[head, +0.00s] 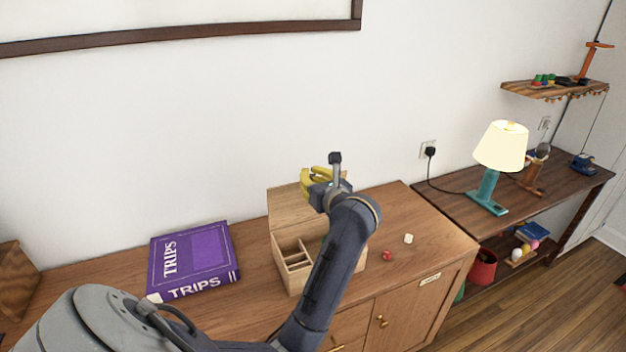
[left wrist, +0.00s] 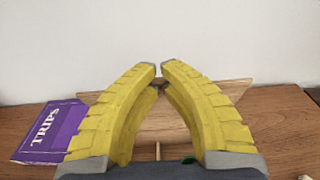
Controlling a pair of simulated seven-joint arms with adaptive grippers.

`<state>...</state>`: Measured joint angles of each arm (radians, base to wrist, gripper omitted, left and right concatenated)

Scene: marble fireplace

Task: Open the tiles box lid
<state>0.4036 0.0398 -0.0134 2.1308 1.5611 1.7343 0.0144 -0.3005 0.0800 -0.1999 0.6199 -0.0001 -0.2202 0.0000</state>
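The wooden tiles box (head: 293,281) stands on the cabinet top with its lid (head: 285,207) raised upright at the back. Compartments with dividers show inside; my arm covers the box's right part. My left gripper (head: 306,183) is at the top of the lid. In the left wrist view its yellow fingers (left wrist: 159,69) come nearly together, with the lid (left wrist: 238,89) behind them. A small brown spot shows between the fingers near the tips; I cannot tell if they grip it. A green bit (left wrist: 188,160) shows low, inside the box. My right gripper is not in view.
A purple TRIPS book (head: 193,262) lies left of the box. A red die (head: 387,255) and a white die (head: 408,238) lie to its right on the wooden cabinet (head: 385,205). A lit lamp (head: 488,187) stands on the side table further right. The wall is close behind the box.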

